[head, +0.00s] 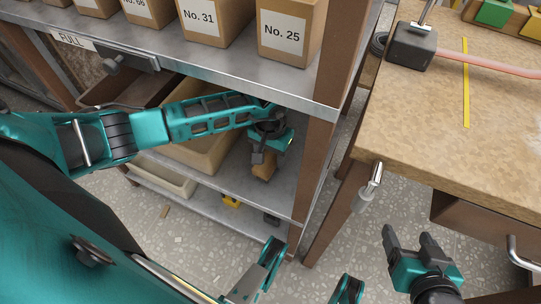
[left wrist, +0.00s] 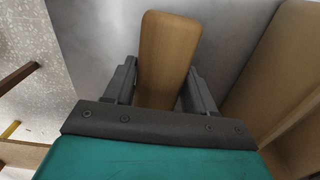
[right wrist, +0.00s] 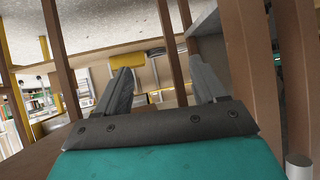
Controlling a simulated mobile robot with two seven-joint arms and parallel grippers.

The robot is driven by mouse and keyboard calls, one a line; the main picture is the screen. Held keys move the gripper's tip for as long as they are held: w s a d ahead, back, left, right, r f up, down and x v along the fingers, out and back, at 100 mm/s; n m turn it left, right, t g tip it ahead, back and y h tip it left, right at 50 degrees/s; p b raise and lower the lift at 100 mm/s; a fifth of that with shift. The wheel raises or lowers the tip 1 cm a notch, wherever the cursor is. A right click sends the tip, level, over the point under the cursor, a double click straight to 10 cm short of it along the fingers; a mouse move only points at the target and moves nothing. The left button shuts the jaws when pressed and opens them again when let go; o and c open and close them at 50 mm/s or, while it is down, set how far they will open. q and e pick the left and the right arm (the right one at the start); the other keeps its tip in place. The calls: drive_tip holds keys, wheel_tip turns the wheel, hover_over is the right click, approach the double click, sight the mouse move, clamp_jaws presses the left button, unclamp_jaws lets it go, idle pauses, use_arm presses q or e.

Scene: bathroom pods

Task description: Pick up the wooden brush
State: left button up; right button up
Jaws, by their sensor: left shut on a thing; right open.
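The wooden brush (head: 264,166) is at the right end of the shelf level below the numbered boxes. In the left wrist view a flat, rounded wooden piece of the brush (left wrist: 168,50) stands between the two fingers. My left gripper (head: 260,152) is shut on it; its fingers also show in the left wrist view (left wrist: 158,85). The brush's bristles are not visible. My right gripper (head: 413,245) is open and empty, in front of the workbench; it also shows in the right wrist view (right wrist: 163,88).
A cardboard bin (head: 205,150) stands left of the brush on the same shelf. The metal shelf above (head: 215,62) and the brown post (head: 335,55) enclose my left gripper. The wooden workbench (head: 460,125) is at the right. A yellow object (head: 231,201) lies on the lowest shelf.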

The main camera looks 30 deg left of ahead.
use_arm(q)
drive_tip(key=shift+s+d+r+p, duration=0.1)
drive_tip(key=shift+s+r+p, duration=0.1)
drive_tip(key=shift+r, duration=0.35)
drive_tip(key=shift+s+r+p, duration=0.2)
drive_tip(key=shift+r, duration=0.35)
drive_tip(key=s+d+p, duration=0.1)
drive_tip(key=s+d, duration=0.2)
drive_tip(key=s, duration=0.5)
drive_tip(key=s+d+p, duration=0.2)
drive_tip(key=s+d, duration=0.1)
drive_tip(key=s, duration=0.5)
drive_tip(key=shift+d+f, duration=0.15)
use_arm(e)
drive_tip(key=shift+s+d+r+h, duration=0.2)
drive_tip(key=shift+d+r+h, duration=0.1)
drive_tip(key=shift+d+r, duration=0.45)
drive_tip(key=shift+a+r, duration=0.1)
use_arm(q)
drive_tip(key=o, duration=0.5)
drive_tip(key=c, duration=0.3)
use_arm(e)
drive_tip(key=shift+r, duration=0.1)
